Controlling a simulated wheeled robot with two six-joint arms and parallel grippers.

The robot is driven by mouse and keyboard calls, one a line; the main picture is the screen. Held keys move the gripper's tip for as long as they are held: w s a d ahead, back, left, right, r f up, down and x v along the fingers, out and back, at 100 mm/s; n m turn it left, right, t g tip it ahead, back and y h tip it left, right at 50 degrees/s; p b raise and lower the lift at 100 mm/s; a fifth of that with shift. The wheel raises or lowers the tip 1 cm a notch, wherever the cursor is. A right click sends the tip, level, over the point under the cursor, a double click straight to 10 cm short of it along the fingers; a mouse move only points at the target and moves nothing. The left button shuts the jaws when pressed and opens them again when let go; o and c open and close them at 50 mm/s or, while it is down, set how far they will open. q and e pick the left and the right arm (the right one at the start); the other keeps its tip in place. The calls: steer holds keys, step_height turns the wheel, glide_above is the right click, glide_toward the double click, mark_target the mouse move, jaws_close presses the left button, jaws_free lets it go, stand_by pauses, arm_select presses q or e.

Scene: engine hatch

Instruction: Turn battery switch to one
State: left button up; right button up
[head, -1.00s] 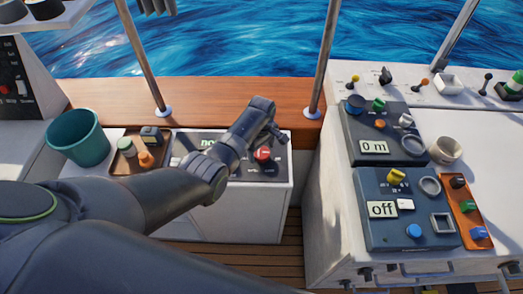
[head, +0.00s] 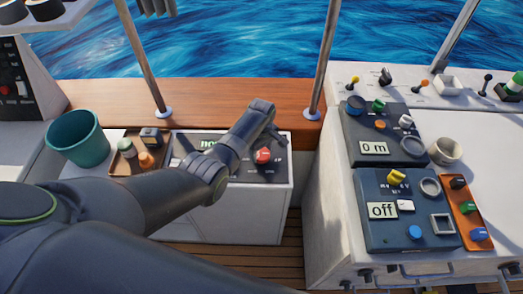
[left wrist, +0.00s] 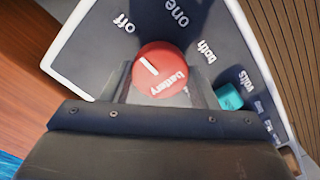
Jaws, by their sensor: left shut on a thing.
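The red battery switch (left wrist: 163,68) is a round knob with a white pointer line and the word "battery" on it. It stands on a dark panel (left wrist: 215,30) marked "off", "one" and "both". Its line points up-left in the left wrist view, to the "off" side and away from "one". My left gripper (left wrist: 160,88) is shut on the knob, one finger at each side. In the head view the red knob (head: 262,156) shows just below my left gripper (head: 270,140). My arm hides part of that panel and its display. My right gripper is not in view.
A teal knob (left wrist: 229,96) sits close by on the same panel. A brown tray (head: 118,165) with small items and a teal bucket (head: 78,140) stand to the left. Blue control boxes (head: 362,235) and a cup (head: 445,151) are on the right counter.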

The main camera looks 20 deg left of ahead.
arm_select(q)
steer(key=m+p, duration=0.1)
steer(key=m, duration=0.4)
steer(key=m+p, duration=0.1)
steer(key=m, duration=0.2)
steer(key=shift+m, duration=1.7)
steer(key=o, duration=1)
steer(key=shift+r+p, duration=0.1)
steer(key=shift+p, duration=0.2)
